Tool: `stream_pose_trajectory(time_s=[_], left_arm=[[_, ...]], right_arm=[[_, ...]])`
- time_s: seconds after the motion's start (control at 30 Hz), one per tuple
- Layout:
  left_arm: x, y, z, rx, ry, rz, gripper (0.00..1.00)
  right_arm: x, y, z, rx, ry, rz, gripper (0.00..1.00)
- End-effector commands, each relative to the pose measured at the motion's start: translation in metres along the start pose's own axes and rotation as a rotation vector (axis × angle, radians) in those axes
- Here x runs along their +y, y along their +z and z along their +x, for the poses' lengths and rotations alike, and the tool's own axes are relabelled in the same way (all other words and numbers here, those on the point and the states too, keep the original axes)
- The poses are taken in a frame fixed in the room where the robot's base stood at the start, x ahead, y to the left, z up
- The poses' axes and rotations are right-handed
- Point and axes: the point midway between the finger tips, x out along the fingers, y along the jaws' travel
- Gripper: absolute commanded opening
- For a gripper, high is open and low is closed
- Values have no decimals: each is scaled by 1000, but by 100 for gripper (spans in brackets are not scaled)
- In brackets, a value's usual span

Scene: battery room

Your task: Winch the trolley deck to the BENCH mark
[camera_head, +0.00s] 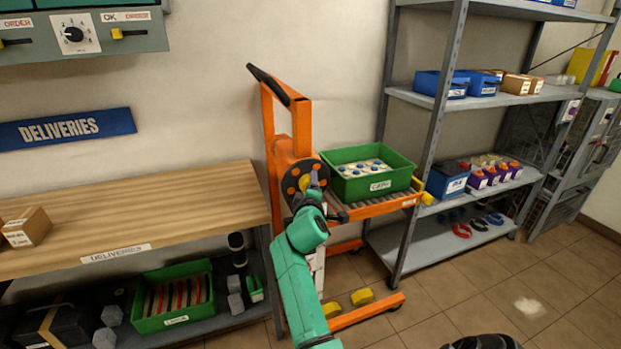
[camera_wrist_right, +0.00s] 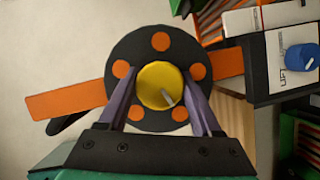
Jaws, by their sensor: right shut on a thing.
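The orange trolley (camera_head: 274,124) stands right of the delivery bench. Its deck (camera_head: 385,206) carries a green crate (camera_head: 398,181) of pale, blue-topped cells and looks roughly level with the bench top. The black winch wheel with orange spots (camera_head: 287,186) is on the mast; it also shows in the right wrist view (camera_wrist_right: 160,41). My right gripper (camera_wrist_right: 158,92) is shut on the yellow round knob (camera_wrist_right: 152,79) at the wheel, a purple finger on each side. The BENCH mark cannot be made out; my right arm covers part of the mast. My left gripper is not in view.
The wooden delivery bench (camera_head: 130,205) is at left, with a green crate (camera_head: 173,322) below. A grey shelf rack (camera_head: 437,101) stands close right of the deck. A blue knob beside a LIFT label (camera_wrist_right: 300,58) shows in the wrist view.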

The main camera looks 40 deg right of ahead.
Motion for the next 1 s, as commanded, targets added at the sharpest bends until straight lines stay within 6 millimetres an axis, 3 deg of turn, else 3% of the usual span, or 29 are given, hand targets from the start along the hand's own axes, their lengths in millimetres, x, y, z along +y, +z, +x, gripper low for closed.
stream_pose_trajectory(time_s=[0.03,1.0], left_arm=[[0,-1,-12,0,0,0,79],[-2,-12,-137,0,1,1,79]], right_arm=[[3,-1,-1,-2,-24,40,10],[3,0,-1,-7,-374,889,10]])
